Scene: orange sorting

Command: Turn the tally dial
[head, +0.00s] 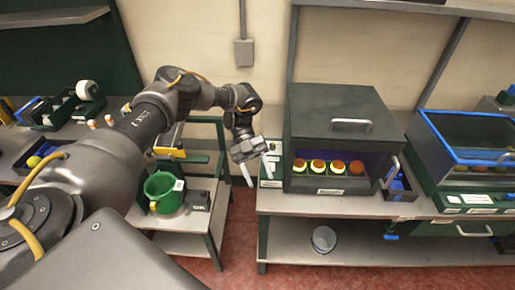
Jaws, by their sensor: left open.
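My left gripper (259,171) reaches in from the left and points down. Its two pale fingers are apart, with nothing seen between them. It hangs in front of the gap between the left cart and the bench, near the left side of the dark cabinet (335,105). A small green and white panel (270,183) stands beside the cabinet, just behind the fingers and partly hidden by them. I cannot make out a tally dial for certain. My right gripper is not in view.
A blue-rimmed clear case (475,135) stands at right. A bucket (323,239) sits on the lower shelf.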

